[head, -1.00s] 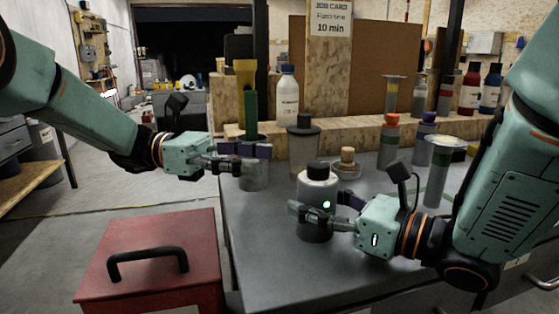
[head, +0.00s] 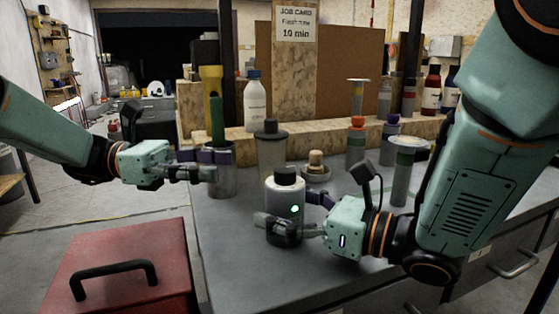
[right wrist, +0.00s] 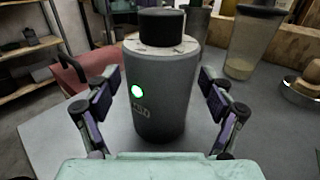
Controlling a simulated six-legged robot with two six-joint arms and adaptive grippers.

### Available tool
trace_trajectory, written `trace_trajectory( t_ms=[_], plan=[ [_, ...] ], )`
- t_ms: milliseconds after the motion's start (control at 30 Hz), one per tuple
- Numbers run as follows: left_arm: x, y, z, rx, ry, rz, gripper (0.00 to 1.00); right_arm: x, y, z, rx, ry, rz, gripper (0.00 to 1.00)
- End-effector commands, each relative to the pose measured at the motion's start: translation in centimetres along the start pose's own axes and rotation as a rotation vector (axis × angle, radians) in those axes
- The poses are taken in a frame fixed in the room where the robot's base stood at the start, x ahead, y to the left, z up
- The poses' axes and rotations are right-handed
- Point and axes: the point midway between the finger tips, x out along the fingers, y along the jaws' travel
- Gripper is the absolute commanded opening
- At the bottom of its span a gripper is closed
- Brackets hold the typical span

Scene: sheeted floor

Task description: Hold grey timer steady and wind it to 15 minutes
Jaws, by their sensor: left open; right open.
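The grey timer (head: 285,225) is an upright cylinder with a pale upper part, a black knob (head: 286,176) on top and a green light. It stands on the grey bench. My right gripper (head: 288,212) is open, its fingers on either side of the timer. In the right wrist view the timer (right wrist: 158,105) stands between the open fingers, with gaps showing on both sides. The dial scale cannot be read. My left gripper (head: 212,163) is open at a metal cup (head: 222,184) holding yellow and green tools, away from the timer; contact with the cup cannot be told.
A lidded grey container (head: 271,150) stands just behind the timer, with a wooden-knobbed dish (head: 315,170) beside it. Several capped cylinders stand to the right. A red box (head: 120,275) is at front left. A card (head: 296,22) reads "10 min". The front bench top is clear.

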Motion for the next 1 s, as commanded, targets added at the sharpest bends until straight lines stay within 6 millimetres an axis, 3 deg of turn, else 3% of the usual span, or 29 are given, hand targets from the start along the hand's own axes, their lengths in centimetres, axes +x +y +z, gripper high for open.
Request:
trace_trajectory(
  t_ms=[267,1000],
  plan=[
    [0.0,0.0,0.0,0.0,0.0,0.0,0.54,-0.4,-0.1,0.0,0.003,0.001,-0.002,0.82],
    [0.0,0.0,0.0,0.0,0.0,0.0,0.54,-7.7,-0.2,0.1,0.005,-0.004,-0.006,0.82]
  ],
)
